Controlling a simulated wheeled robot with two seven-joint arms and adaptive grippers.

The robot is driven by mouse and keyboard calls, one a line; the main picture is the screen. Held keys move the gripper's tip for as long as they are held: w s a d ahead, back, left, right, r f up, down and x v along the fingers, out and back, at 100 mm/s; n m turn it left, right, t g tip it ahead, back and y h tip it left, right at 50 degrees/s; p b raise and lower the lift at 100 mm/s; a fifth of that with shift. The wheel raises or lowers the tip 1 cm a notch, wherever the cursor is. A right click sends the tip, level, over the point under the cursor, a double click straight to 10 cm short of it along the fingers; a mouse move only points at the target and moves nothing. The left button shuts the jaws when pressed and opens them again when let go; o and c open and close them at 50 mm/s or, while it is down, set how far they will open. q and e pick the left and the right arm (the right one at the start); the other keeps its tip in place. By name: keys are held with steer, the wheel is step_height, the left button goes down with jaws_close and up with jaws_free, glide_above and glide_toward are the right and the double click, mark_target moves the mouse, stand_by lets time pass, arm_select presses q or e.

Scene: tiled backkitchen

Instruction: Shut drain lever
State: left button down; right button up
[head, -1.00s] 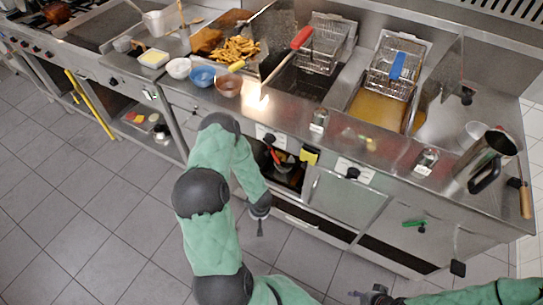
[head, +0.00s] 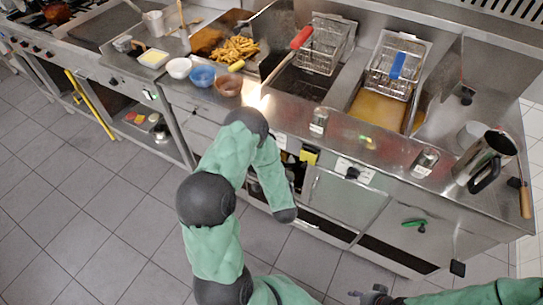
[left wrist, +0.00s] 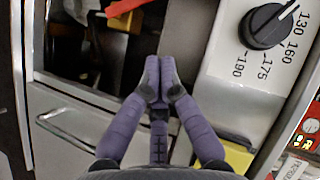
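A red-orange piece (left wrist: 125,7), perhaps the drain lever's handle, shows at the top edge of the left wrist view, inside the dark open cabinet (left wrist: 70,48) under the fryer. Most of it is out of frame, so its position cannot be told. In the head view my arm covers most of this opening. My left gripper (left wrist: 158,82) has its purple fingertips together with nothing seen between them, in front of the cabinet's edge and apart from the red-orange piece. It is hidden in the head view. My right gripper (head: 375,296) is low at the bottom edge, its fingers unclear.
A dial (left wrist: 266,26) on a white panel and a yellow object (left wrist: 236,157) are beside my left gripper. A steel door with a bar handle (left wrist: 65,132) is close by. A green handle (head: 414,223) is on the front at right. The tiled floor at left is clear.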

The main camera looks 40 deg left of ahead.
arm_select(q)
steer(key=shift+a, duration=0.1)
arm_select(e)
steer(key=shift+f, duration=0.1)
arm_select(q)
steer(key=s+a+f+b+x, duration=0.1)
steer(key=b+x, duration=0.4)
steer(key=x, duration=0.7)
steer(key=shift+s+a+f, duration=0.35)
steer(key=shift+a+f, duration=0.05)
arm_select(e)
step_height(320, 180, down, 5)
steer(key=shift+r, duration=0.1)
